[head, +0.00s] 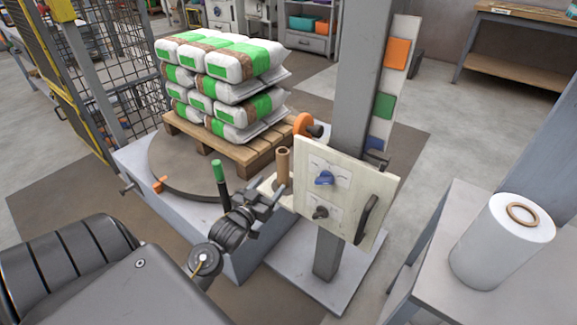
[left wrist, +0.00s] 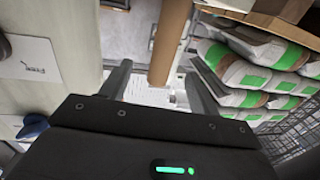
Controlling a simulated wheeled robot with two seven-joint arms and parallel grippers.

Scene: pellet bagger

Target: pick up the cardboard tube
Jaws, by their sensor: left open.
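The cardboard tube (head: 283,166) is a plain brown cylinder. It stands upright beside the left edge of the pale control panel, on a small light ledge (head: 266,187). In the left wrist view the tube (left wrist: 170,44) appears beyond the fingers, in the gap between them as seen from there. My left gripper (head: 272,196) is open and empty, just in front of and slightly below the tube in the head view. In the left wrist view its two fingers (left wrist: 158,76) are spread apart. I cannot tell whether either finger touches the tube. My right gripper is out of view.
The control panel (head: 345,178) with a blue knob and black handle is close right of the gripper, on a grey post (head: 352,85). A green-topped lever (head: 221,180) stands left. Behind is a pallet (head: 215,140) of stacked bags. A white film roll (head: 500,240) stands at right.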

